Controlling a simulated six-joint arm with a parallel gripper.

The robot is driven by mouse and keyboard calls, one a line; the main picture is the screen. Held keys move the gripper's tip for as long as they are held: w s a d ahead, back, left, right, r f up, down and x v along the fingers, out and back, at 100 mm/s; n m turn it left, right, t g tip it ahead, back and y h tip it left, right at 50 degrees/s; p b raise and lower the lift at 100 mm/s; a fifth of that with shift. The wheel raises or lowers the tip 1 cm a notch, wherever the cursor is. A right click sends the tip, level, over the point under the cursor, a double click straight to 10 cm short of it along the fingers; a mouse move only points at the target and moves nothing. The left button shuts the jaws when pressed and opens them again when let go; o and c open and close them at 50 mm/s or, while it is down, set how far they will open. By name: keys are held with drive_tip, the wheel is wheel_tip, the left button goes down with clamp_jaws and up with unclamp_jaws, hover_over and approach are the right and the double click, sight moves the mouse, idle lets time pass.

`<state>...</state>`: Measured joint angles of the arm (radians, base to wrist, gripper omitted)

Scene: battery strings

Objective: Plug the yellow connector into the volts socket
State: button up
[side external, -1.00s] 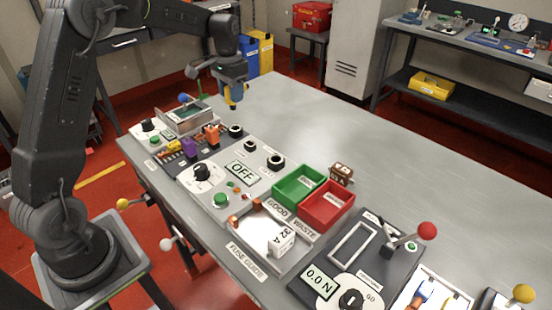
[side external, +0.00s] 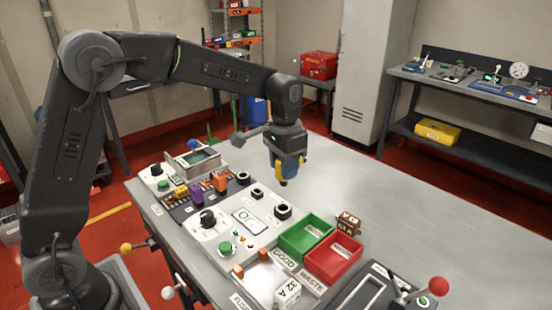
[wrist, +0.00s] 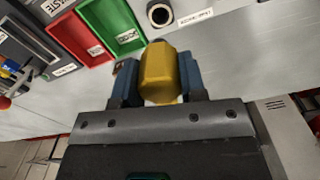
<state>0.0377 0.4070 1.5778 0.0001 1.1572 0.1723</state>
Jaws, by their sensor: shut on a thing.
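My gripper (side external: 285,168) is shut on the yellow connector (side external: 283,182), held in the air above the bench. In the wrist view the yellow connector (wrist: 158,72) sits between the two blue-grey fingers (wrist: 158,82). Three round black sockets stand in a row on the panel: a far one (side external: 243,177), a middle one (side external: 257,193) and a near one (side external: 283,210). In the side view the connector is above the near socket, apart from it. One socket (wrist: 160,14) shows in the wrist view ahead of the connector; its label is too small to read, so I cannot tell which is volts.
An orange connector (side external: 220,181) and a purple one (side external: 197,192) stand on the panel's left. A green bin (side external: 305,238) and a red bin (side external: 333,254) stand right of the sockets, with a brown block (side external: 348,223) behind them. The bench behind is clear.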

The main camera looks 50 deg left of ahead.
sight(283, 185)
drive_tip(key=shift+f, duration=0.15)
drive_tip(key=shift+f, duration=2.75)
drive_tip(key=shift+f, duration=1.75)
drive_tip(key=o, duration=1.1)
wheel_tip(283, 185, up, 13)
drive_tip(key=shift+r, duration=0.4)
